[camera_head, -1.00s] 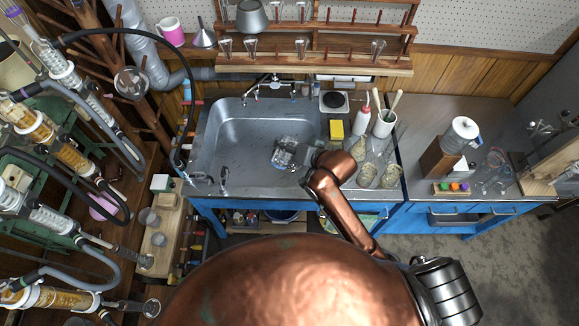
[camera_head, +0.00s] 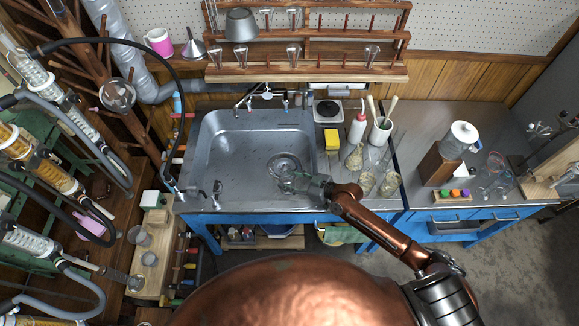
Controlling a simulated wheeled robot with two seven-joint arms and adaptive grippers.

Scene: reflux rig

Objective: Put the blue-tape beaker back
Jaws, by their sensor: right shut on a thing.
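My right gripper (camera_head: 302,184) reaches in from the lower right and is over the front part of the sink. It is shut on a clear glass vessel (camera_head: 282,165), which looks like the beaker; its round rim shows just beyond the fingers. Blue tape on it is too small to make out, and I cannot tell whether it touches the sink floor. My left gripper is out of view.
The steel sink (camera_head: 222,150) is otherwise bare. Several flasks stand on cork rings right of it, near a squeeze bottle (camera_head: 357,130) and yellow sponge (camera_head: 332,139). A wooden bench (camera_head: 153,275) at left holds small glass beakers (camera_head: 138,237). Glass-lined racks stand behind.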

